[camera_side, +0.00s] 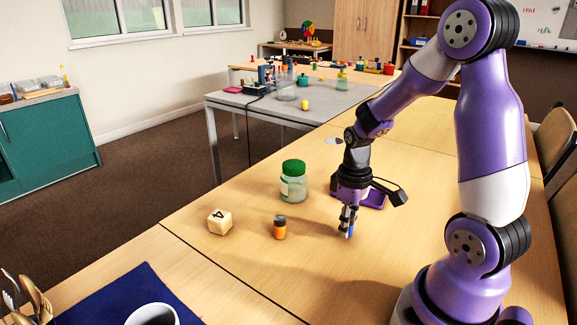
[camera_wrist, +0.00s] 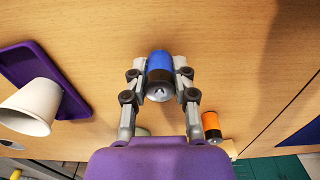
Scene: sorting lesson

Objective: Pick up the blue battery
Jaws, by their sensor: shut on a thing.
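The blue battery (camera_wrist: 160,68) has a blue body with a dark band and a metal end. In the wrist view it sits between the two fingers of my gripper (camera_wrist: 160,75), which touch it on both sides. In the side view my gripper (camera_side: 348,222) points down low at the table, and a bit of the blue battery (camera_side: 350,232) shows between the fingertips. My gripper is shut on it. I cannot tell whether the battery still touches the table.
The front right tabletop is clear.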

